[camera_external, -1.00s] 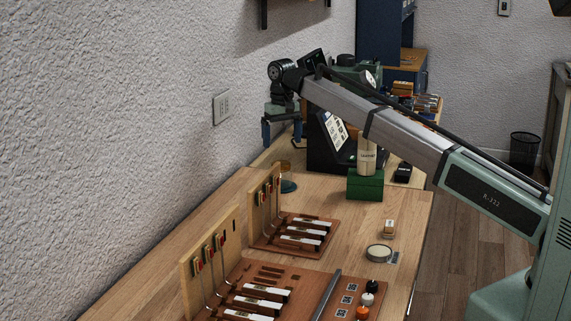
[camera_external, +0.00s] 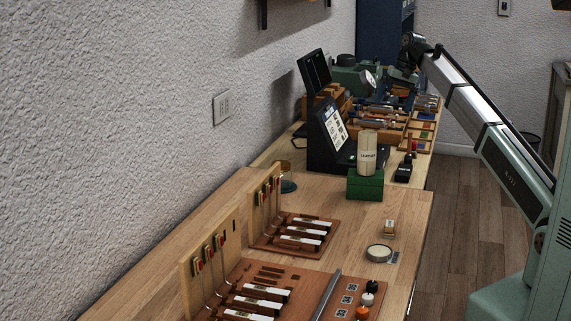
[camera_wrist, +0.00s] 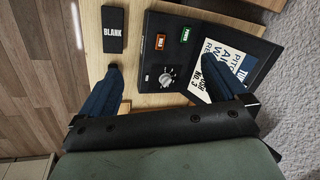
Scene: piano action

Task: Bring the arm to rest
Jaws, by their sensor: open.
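My gripper (camera_wrist: 160,66) shows in the wrist view with its two blue fingers spread wide and nothing between them. A black block marked BLANK (camera_wrist: 113,30) lies on the wood beyond the left finger. In the external view my arm reaches up and left from the right side, its wrist high above the bench's far part. The fingers are hard to make out there.
The black console (camera_external: 320,150) stands behind a green box (camera_external: 365,186) bearing a pale cylinder (camera_external: 367,153). Two key-action models (camera_external: 262,215) stand near the wall at the front. A round tin (camera_external: 379,253) sits near the right edge. Floor right of the bench is clear.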

